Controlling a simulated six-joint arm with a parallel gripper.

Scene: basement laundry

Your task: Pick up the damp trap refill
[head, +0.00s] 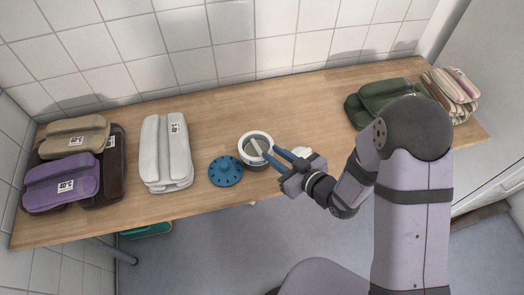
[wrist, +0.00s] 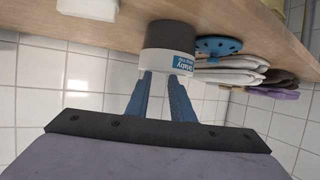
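A white block (head: 302,152), which may be the damp trap refill, lies on the table just right of the tub, partly hidden behind my gripper. It also shows at the top of the wrist view (wrist: 88,9). The round white-and-grey tub (head: 245,148) stands open and upright; its label shows in the wrist view (wrist: 171,48). My gripper (head: 268,152) reaches over the tub's near right rim. Its two blue fingers are apart, with a gap between them in the wrist view (wrist: 164,76). Their tips are partly hidden at the rim, and I see nothing held.
A blue holed lid (head: 225,171) lies left of the tub. Folded white towels (head: 166,152) and purple, tan and brown stacks (head: 62,184) are further left. Green cloths (head: 380,98) and striped cloths (head: 452,92) lie right. A tiled wall backs the wooden table (head: 300,95).

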